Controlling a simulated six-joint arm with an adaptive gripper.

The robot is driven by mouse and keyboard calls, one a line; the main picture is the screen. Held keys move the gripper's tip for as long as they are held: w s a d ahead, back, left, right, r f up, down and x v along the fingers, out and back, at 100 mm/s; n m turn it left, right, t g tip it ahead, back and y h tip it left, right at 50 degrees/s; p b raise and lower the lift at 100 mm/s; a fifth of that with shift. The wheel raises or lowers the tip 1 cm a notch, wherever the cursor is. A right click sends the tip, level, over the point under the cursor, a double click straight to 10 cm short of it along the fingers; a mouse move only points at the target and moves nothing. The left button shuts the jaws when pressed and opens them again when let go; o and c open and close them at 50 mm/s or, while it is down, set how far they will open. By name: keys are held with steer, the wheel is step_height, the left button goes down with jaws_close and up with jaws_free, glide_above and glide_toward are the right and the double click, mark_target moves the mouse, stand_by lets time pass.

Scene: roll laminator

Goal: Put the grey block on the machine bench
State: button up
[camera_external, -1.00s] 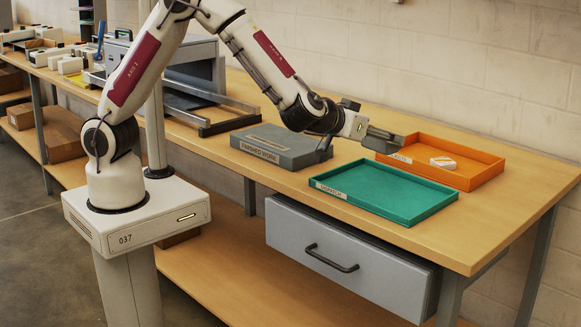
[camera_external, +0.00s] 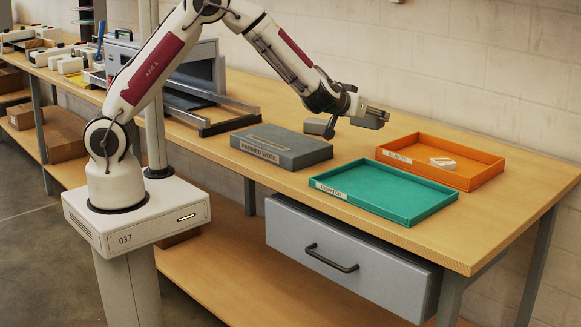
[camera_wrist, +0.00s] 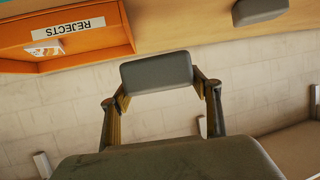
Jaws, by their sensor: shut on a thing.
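My gripper (camera_external: 374,115) is shut on a grey block (camera_external: 366,123) and holds it in the air above the back of the bench (camera_external: 497,228). The wrist view shows the same block (camera_wrist: 157,71) gripped between my two fingers (camera_wrist: 160,84). A second, similar grey block (camera_external: 315,126) lies on the bench behind the finished work block, partly hidden by my arm. It also shows at the top right of the wrist view (camera_wrist: 260,11).
An orange rejects tray (camera_external: 480,183) with a small white item (camera_external: 443,162) stands at the right. A green dispatch tray (camera_external: 407,220) is in front of it. A grey finished work block (camera_external: 281,148) lies left. Bare bench shows between them and the wall.

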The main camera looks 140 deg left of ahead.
steer(key=s+a+m+t, duration=0.1)
steer(key=s+a, duration=0.5)
steer(key=a, duration=0.2)
steer(key=s+a+r+m+t, duration=0.1)
steer(key=s+a, duration=0.4)
steer(key=a, duration=0.4)
steer(key=shift+s+t, duration=0.35)
steer(key=shift+t, duration=0.05)
steer(key=shift+a+r, duration=0.1)
steer(key=shift+f, duration=3.1)
steer(key=shift+f, duration=1.9)
steer(key=shift+f, duration=0.1)
